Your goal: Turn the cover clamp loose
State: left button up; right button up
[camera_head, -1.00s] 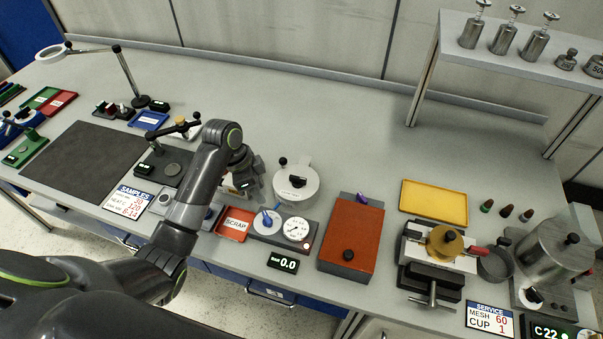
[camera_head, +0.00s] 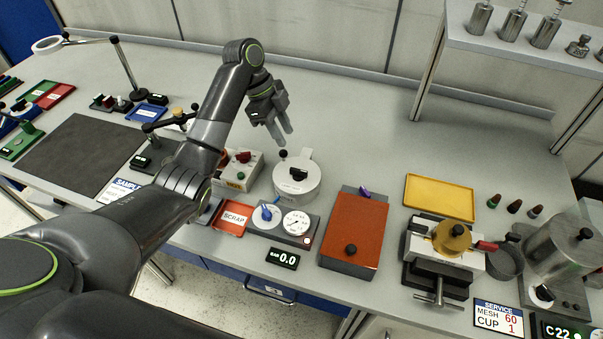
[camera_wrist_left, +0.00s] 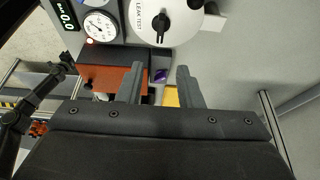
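A round white pot (camera_head: 290,188) marked LEAK TEST in the left wrist view (camera_wrist_left: 177,8) stands mid-bench. A black knob (camera_head: 297,174) sits on its lid and shows in the left wrist view (camera_wrist_left: 161,27); it looks like the cover clamp, though I cannot be sure. A second small black knob (camera_head: 283,154) is at the lid's far-left edge. My left gripper (camera_head: 283,135) is above the bench, behind and slightly left of the pot, apart from it. Its fingers (camera_wrist_left: 160,88) are spread and empty. My right gripper is not recognisable in either view.
A box with a red knob (camera_head: 240,171) stands left of the pot. A gauge panel with a blue lever (camera_head: 285,222) is in front. A red-brown box (camera_head: 355,231), a yellow tray (camera_head: 440,197) and a vise (camera_head: 437,270) lie right. The bench behind the pot is clear.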

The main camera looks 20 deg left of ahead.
aim_at(303, 171)
pick_arm(q)
jog(key=b+x, duration=0.8)
jog(key=x, duration=0.2)
jog(key=shift+f, duration=0.1)
jog(key=shift+d+f, duration=0.15)
jog(key=shift+f, duration=0.1)
jog(key=shift+x, duration=0.95)
grip_shut()
